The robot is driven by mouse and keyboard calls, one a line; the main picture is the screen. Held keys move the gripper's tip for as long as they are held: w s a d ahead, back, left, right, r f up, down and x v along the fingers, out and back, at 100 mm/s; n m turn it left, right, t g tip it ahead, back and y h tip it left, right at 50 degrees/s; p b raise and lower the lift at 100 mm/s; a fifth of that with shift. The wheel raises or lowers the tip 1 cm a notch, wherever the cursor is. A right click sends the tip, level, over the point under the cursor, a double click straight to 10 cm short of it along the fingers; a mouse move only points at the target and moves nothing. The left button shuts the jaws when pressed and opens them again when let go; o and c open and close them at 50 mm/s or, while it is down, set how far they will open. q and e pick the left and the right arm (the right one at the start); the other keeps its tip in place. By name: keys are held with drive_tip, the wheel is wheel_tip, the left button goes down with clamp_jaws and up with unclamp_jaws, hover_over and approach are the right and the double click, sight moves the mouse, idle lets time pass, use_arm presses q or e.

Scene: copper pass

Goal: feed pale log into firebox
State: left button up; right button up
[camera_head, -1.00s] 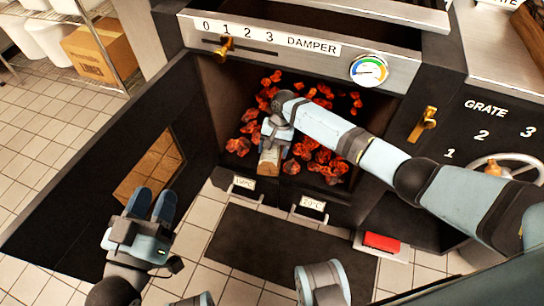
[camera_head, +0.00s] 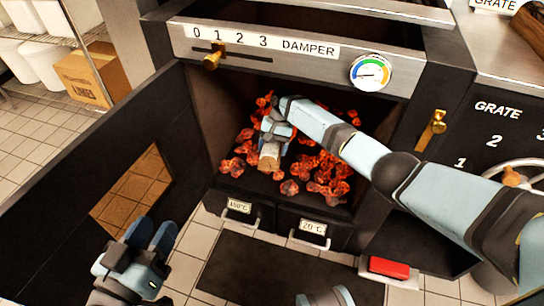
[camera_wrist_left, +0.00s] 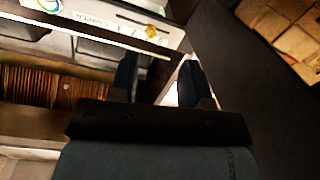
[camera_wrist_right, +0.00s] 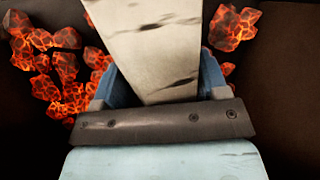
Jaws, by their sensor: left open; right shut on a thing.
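The pale log (camera_head: 269,157) is inside the open firebox (camera_head: 215,110), above or among glowing coals (camera_head: 320,170). In the right wrist view the log (camera_wrist_right: 148,45) has white bark with dark marks. My right gripper (camera_head: 272,140) is shut on it; both fingers flank it in the right wrist view (camera_wrist_right: 155,90). Whether the log touches the coals I cannot tell. My left gripper (camera_head: 150,235) is open and empty, in front of the open firebox door (camera_head: 90,165). Its two fingers show apart in the left wrist view (camera_wrist_left: 158,80).
Above the firebox are a damper slide with a brass knob (camera_head: 213,58) and a round gauge (camera_head: 370,72). Two drawers (camera_head: 238,207) sit below the opening. A brass grate lever (camera_head: 432,128) is at right. A cardboard box (camera_head: 92,75) stands at left.

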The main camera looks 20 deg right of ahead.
drive_tip(key=shift+w+d+f+b, duration=0.15)
drive_tip(key=shift+w+f+b, duration=0.05)
drive_tip(key=shift+w+b, duration=0.25)
drive_tip(key=shift+w+d+f+b, duration=0.15)
drive_tip(key=shift+w+f+b, duration=0.05)
drive_tip(key=shift+w+b, duration=0.25)
drive_tip(key=w+b, duration=0.1)
drive_tip(key=b, duration=0.1)
drive_tip(key=w+d+b, duration=0.1)
drive_tip(key=w, duration=0.1)
drive_tip(key=shift+w+d+f+b, duration=0.1)
drive_tip(key=shift+d+f+b, duration=0.1)
drive_tip(key=shift+b, duration=0.2)
use_arm(q)
drive_tip(key=shift+w+a+f+m+t+h+b, duration=0.25)
drive_tip(key=shift+w+a+m+t, duration=0.15)
drive_tip(key=shift+w+m, duration=0.5)
drive_tip(key=shift+w+a+f+m+t+h+b, duration=0.3)
drive_tip(key=shift+w+a+m, duration=0.25)
drive_tip(key=shift+m, duration=0.65)
use_arm(e)
drive_tip(key=shift+w+d, duration=0.25)
drive_tip(key=shift+w, duration=0.35)
use_arm(q)
drive_tip(key=shift+r, duration=0.1)
use_arm(e)
drive_tip(key=o, duration=1.4)
drive_tip(key=shift+f, duration=0.1)
